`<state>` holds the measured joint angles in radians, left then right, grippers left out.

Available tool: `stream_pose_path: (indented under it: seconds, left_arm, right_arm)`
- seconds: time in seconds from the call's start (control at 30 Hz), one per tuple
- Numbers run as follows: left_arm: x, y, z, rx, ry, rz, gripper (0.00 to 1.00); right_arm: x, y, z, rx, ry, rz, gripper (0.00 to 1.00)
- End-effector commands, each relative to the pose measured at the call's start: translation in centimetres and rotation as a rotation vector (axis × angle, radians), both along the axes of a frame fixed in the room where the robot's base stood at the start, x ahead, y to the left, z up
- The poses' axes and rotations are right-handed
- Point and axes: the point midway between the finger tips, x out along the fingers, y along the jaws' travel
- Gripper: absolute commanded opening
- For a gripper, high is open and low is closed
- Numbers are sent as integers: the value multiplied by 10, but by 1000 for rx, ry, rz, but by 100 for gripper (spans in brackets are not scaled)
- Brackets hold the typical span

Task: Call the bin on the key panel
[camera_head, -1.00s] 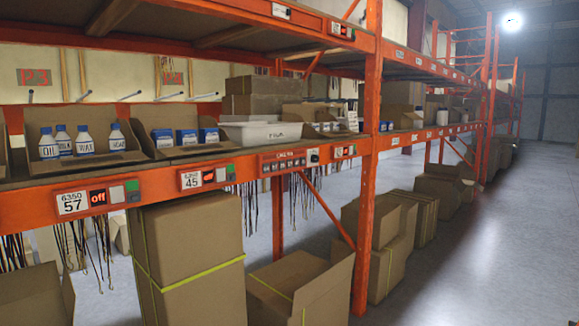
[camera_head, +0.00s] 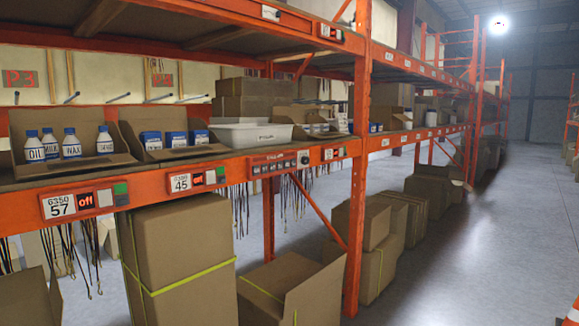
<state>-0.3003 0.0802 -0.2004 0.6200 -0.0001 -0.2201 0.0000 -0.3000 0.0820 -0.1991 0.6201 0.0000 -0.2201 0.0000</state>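A key panel (camera_head: 279,163) is fixed to the orange shelf beam, with a row of small keys and a dark round knob at its right end. A grey-white bin (camera_head: 222,135) stands on the shelf just above and left of it. Two pick displays sit further left on the beam: one labelled 57 (camera_head: 84,201) with a lit red display and a green key, and one labelled 45 (camera_head: 197,180). Neither of my grippers is in view, so nothing shows in contact with the panel.
Open cartons hold white bottles with blue labels (camera_head: 71,144) and blue boxes (camera_head: 174,140). Tall cartons (camera_head: 190,245) stand under the shelf. The aisle floor (camera_head: 450,265) at right is clear, with an orange-and-white object (camera_head: 572,312) at the lower right edge.

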Motion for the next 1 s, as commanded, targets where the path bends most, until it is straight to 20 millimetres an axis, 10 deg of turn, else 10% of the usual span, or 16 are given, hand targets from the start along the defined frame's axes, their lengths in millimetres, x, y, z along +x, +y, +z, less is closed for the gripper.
stream_pose_path:
  seconds: [0.47, 0.77, 1.0]
  left_arm:
    - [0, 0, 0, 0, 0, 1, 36]
    - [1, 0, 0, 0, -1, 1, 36]
    - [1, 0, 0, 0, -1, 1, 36]
  right_arm:
    - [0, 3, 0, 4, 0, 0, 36]
    - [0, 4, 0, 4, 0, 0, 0]
    - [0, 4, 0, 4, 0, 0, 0]
